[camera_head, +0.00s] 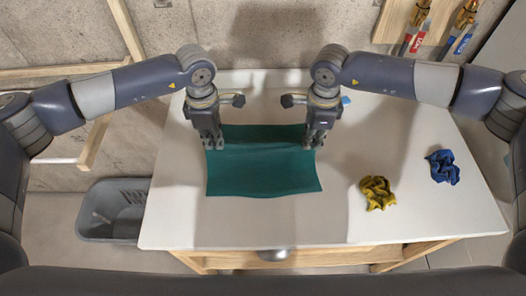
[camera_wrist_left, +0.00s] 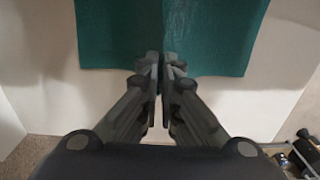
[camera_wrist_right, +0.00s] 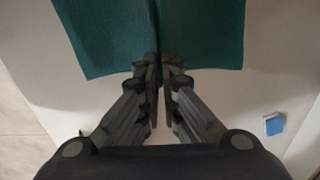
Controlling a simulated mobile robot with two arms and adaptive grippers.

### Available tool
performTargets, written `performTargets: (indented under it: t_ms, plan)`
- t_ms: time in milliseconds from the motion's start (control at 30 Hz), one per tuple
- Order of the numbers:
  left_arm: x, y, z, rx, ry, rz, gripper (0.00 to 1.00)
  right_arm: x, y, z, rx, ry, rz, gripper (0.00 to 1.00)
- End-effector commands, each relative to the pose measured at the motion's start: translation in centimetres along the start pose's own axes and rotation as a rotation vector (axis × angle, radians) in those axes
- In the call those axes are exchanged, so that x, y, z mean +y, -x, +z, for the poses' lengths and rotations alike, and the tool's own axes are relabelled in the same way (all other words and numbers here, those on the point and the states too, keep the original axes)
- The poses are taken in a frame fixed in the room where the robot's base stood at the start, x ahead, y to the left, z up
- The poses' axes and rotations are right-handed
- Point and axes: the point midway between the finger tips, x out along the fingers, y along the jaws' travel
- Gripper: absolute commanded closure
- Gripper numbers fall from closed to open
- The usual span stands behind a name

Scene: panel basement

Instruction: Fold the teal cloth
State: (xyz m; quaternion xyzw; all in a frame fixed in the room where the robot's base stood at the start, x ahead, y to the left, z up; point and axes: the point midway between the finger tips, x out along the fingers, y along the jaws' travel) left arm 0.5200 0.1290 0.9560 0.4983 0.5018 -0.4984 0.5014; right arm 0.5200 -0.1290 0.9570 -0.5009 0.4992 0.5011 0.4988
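The teal cloth (camera_head: 262,172) lies on the white table, with a crease running across it between my two grippers. Its near part is flat, with slightly wavy edges. My left gripper (camera_head: 212,147) is at the cloth's left side, and its fingers close on the edge in the left wrist view (camera_wrist_left: 157,68). My right gripper (camera_head: 314,146) is at the right side, and its fingers close on the edge in the right wrist view (camera_wrist_right: 160,66). The fingers hide the pinched spots.
A crumpled yellow cloth (camera_head: 377,192) and a crumpled blue cloth (camera_head: 442,166) lie on the right of the table (camera_head: 255,225). A small blue item (camera_wrist_right: 273,123) lies near my right gripper. A grey basket (camera_head: 112,222) stands left of the table. The near tabletop is clear.

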Motion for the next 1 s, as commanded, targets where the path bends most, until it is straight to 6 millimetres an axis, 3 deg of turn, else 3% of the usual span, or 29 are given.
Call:
performTargets:
  t_ms: [467,1000]
  plan:
    - [0.0,0.9,0.0,0.000,0.000,0.000,1.00,0.0,0.9,0.0,0.001,-0.001,0.000,1.00]
    - [0.0,7.5,0.1,0.000,0.000,0.000,1.00,0.0,7.4,0.1,0.000,-0.001,0.000,1.00]
